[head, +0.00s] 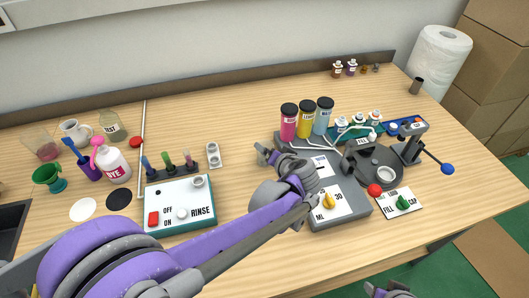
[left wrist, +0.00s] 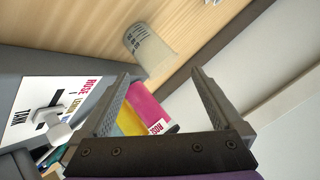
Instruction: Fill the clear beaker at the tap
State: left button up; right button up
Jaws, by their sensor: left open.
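A clear beaker marked TEST (head: 110,121) stands at the back left of the table in the head view. A see-through beaker with dark print (left wrist: 150,50) shows beyond my fingers in the left wrist view; I cannot tell if it is the same one. My left gripper (head: 268,150) is open and empty at the left of the grey dispenser (head: 342,203), before its pink bottle (head: 288,122). It also shows open in the left wrist view (left wrist: 166,73). A white curved spout (head: 372,137) shows at the dispenser's back. My right gripper (head: 388,291) shows only partly at the bottom edge.
A RINSE box (head: 181,205) stands left of my arm. Behind it are a tube rack (head: 171,178), a dye bottle (head: 115,165), a mug (head: 75,130) and a pinkish beaker (head: 42,148). A lever press (head: 412,147) stands at the right. The table's back middle is clear.

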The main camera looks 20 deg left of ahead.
pick_arm(q)
jog(key=w+a+f+n, duration=0.2)
jog(key=n, duration=0.1)
jog(key=w+a+f+n+g, duration=0.1)
jog(key=w+a+n, duration=0.1)
jog(key=n, duration=0.1)
jog(key=w+a+f+n+p, duration=0.1)
jog(key=w+f+n, duration=0.1)
jog(key=n, duration=0.2)
jog(key=shift+a+f, duration=0.3)
jog(key=shift+a, duration=0.1)
jog(key=shift+c, duration=0.2)
jog(key=shift+r, duration=0.1)
jog(key=c, duration=1.4)
